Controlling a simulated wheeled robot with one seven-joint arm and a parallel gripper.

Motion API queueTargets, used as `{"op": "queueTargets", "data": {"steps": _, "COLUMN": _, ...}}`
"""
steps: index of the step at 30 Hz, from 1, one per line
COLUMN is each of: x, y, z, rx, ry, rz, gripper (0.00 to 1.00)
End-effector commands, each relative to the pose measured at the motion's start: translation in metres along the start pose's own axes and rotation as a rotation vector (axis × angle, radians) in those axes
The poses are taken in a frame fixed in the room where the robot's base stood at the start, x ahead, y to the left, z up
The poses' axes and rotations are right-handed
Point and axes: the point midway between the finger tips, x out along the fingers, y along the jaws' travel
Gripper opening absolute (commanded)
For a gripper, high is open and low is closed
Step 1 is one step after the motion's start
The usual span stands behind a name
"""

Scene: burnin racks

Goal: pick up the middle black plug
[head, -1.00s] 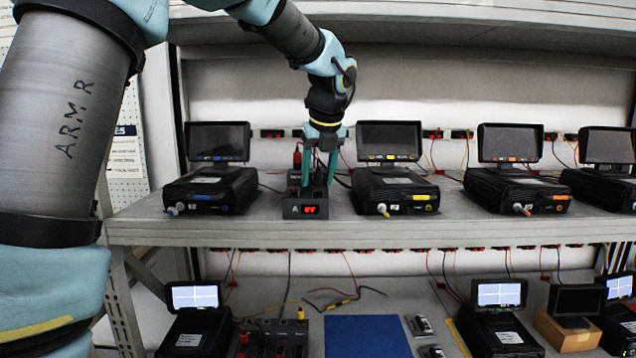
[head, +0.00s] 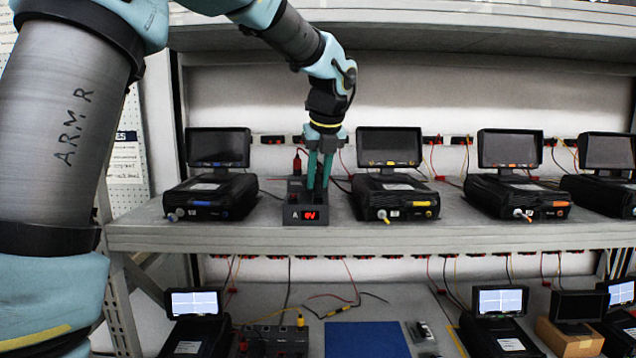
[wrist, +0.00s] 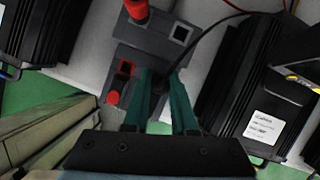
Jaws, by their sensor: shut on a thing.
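My gripper (head: 319,188) points down over the grey power block marked A (head: 305,215), which sits on the upper shelf. In the wrist view its green fingers (wrist: 166,80) are shut on a dark plug (wrist: 161,82), the black plug, mostly hidden between them. A black cable (wrist: 207,29) curves up and right from there. I cannot tell whether the plug is still seated in the block. The block also shows in the wrist view, with a red plug (wrist: 137,9), a dark square socket (wrist: 181,34) and a red-rimmed socket (wrist: 127,67).
Black monitor units stand close on both sides of the block, one to the left (head: 210,193) and one to the right (head: 394,195). The shelf's front edge (head: 400,236) runs just below. Below it are more units and a blue mat (head: 366,340).

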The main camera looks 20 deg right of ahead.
Motion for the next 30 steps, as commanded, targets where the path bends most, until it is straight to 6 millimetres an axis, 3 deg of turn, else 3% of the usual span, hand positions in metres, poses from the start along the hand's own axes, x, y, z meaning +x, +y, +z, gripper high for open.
{"op": "queueTargets", "data": {"steps": 5, "x": -0.019, "y": -0.001, "z": 0.007, "rx": -0.002, "ry": -0.008, "rz": -0.003, "gripper": 0.00}}
{"op": "queueTargets", "data": {"steps": 16, "x": -0.018, "y": -0.001, "z": -0.014, "rx": 0.004, "ry": -0.314, "rz": -0.003, "gripper": 0.00}}
{"op": "queueTargets", "data": {"steps": 18, "x": -0.043, "y": -0.001, "z": -0.006, "rx": -0.004, "ry": -0.308, "rz": -0.003, "gripper": 0.00}}
{"op": "queueTargets", "data": {"steps": 24, "x": -0.088, "y": -0.001, "z": -0.003, "rx": -0.004, "ry": -0.304, "rz": -0.004, "gripper": 0.00}}
{"op": "queueTargets", "data": {"steps": 30, "x": -0.103, "y": 0.000, "z": -0.061, "rx": 0.003, "ry": -0.304, "rz": -0.004, "gripper": 0.00}}
